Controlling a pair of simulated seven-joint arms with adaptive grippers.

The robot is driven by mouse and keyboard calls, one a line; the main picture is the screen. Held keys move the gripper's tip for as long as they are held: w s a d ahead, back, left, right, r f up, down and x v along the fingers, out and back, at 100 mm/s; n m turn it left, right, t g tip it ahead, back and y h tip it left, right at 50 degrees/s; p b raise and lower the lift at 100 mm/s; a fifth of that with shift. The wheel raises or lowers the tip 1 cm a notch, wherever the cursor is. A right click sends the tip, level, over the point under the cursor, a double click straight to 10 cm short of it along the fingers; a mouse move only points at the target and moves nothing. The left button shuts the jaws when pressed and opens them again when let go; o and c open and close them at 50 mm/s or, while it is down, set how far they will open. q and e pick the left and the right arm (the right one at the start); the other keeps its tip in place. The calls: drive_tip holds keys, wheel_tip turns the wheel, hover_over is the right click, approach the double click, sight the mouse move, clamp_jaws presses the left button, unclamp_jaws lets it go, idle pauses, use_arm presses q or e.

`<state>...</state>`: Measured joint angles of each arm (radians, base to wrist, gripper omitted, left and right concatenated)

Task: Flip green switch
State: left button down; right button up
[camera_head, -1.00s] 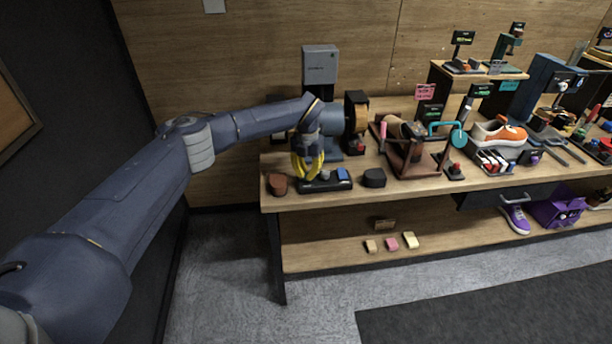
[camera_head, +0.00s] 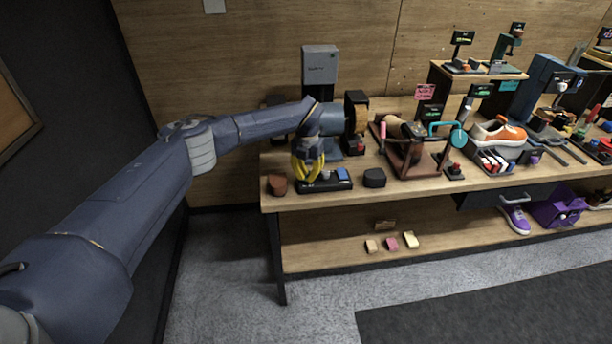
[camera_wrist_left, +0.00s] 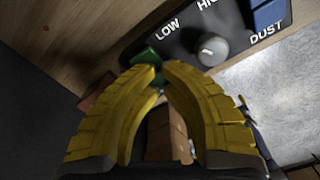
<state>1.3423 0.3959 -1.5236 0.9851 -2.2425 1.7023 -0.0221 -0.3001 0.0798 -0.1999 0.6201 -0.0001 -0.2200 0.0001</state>
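The green switch (camera_wrist_left: 146,57) shows in the left wrist view at the left end of a black control panel (camera_wrist_left: 184,46), just beyond my fingertips. My left gripper (camera_wrist_left: 158,68) has yellow fingers whose tips are drawn close together at the switch's near side. The tips partly cover the switch, and I cannot tell whether they touch it. In the head view my left gripper (camera_head: 307,178) points down over the left part of the panel (camera_head: 325,186), and the green switch is hidden there. My right gripper is not in view.
A grey box (camera_head: 320,65) stands behind.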

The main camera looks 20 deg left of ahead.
sight(307, 177)
use_arm(q)
drive_tip(key=shift+r, duration=3.45)
